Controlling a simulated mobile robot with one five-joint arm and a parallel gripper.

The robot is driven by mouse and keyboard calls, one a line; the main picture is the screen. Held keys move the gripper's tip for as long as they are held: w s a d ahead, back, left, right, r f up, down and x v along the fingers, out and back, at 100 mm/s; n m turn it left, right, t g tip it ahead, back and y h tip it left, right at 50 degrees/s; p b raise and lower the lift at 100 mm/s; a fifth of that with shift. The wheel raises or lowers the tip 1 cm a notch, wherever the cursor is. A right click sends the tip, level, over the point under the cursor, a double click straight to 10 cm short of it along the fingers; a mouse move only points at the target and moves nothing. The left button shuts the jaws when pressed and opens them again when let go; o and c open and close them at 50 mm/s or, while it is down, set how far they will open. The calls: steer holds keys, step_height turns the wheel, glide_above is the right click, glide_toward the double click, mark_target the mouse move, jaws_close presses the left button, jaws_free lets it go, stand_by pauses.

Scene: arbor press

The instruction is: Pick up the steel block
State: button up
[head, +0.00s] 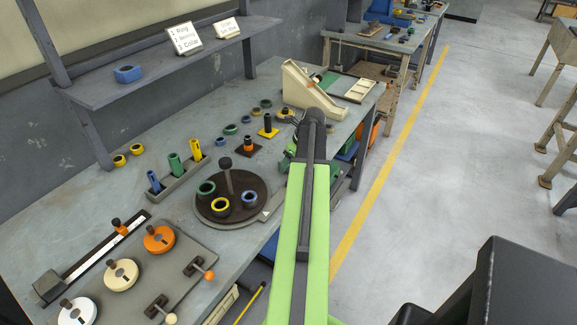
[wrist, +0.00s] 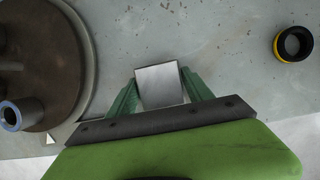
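In the wrist view the steel block (wrist: 160,85) is a bright grey, square-faced piece standing between the two green fingers of my gripper (wrist: 160,82). A finger lies close along its left side and another along its right side. I cannot tell whether both press on it or leave a thin gap, nor whether the block is resting on the bench. In the head view my green arm covers the block and most of my gripper.
A round brown turntable (wrist: 45,60) with a blue-rimmed tube (wrist: 22,113) is close on the left in the wrist view. A black and yellow ring (wrist: 293,44) lies to the right. A cream sloped fixture (head: 305,85) stands farther along the bench.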

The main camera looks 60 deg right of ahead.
jaws_close()
steer(key=shift+r, duration=0.1)
stand_by(0.3)
step_height(320, 180, up, 4)
steer(key=p, duration=0.4)
steer(key=shift+s+r+p, duration=0.15)
steer(key=shift+r+p, duration=0.15)
steer(key=shift+p, duration=0.15)
steer(key=s+r+p, duration=0.6)
steer(key=s, duration=0.5)
steer(key=shift+s+d, duration=0.15)
steer(key=shift+d, duration=0.25)
